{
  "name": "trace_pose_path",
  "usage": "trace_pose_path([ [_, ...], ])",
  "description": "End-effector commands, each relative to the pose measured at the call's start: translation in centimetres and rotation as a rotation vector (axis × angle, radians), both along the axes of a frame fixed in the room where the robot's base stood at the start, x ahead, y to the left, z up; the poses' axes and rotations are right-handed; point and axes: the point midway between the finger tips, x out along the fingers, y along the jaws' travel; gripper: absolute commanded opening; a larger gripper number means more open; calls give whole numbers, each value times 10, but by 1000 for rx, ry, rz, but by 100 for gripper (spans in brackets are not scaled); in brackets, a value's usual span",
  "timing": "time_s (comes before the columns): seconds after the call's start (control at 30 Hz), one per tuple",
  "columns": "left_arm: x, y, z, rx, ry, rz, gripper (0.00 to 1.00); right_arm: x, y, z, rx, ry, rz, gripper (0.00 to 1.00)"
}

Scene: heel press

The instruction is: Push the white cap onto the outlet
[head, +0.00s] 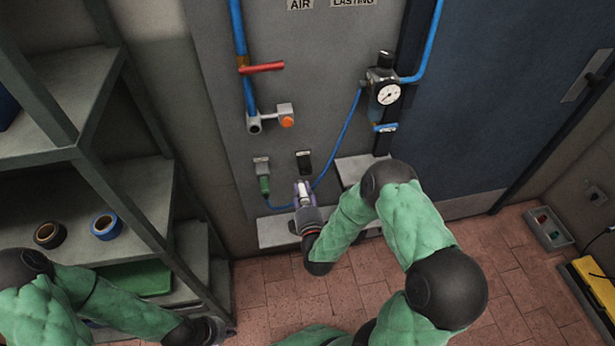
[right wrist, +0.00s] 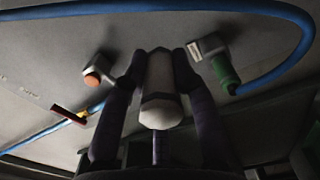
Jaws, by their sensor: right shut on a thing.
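The white cap (head: 303,187) is held upright between the fingers of my right gripper (head: 304,192), in front of the lower part of the grey panel. In the right wrist view the cap (right wrist: 160,88) sits between the two dark fingers of the right gripper (right wrist: 158,75), its far end towards the panel. A small black fitting (head: 304,160) is on the panel just above the cap in the head view; I cannot tell whether it is the outlet or whether the cap touches it. My left gripper (head: 210,330) is low at the left, its jaws unclear.
A fitting with an orange end (head: 286,120) and a green connector (head: 264,184) on a blue hose are on the panel near the cap. A gauge (head: 388,95) hangs at upper right. Shelves with tape rolls (head: 105,226) stand left. A grey ledge (head: 275,233) is below.

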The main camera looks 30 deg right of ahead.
Motion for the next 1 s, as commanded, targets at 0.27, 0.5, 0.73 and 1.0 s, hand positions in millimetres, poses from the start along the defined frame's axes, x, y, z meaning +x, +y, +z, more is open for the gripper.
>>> trace_pose_path([
  [0.27, 0, 0, 14, 0, 0, 0, 0, 3, 10, 19, 0, -1, 2, 0],
  [0.5, 0, 0, 25, 0, 0, 0, 0, 6, 18, 33, -1, -2, 1, 0],
  [0.73, 0, 0, 35, 0, 0, 0, 0, 8, 26, 46, -1, -2, 1, 0],
  [1.0, 0, 0, 47, 0, 0, 0, 0, 10, 35, 62, -1, -2, 1, 0],
])
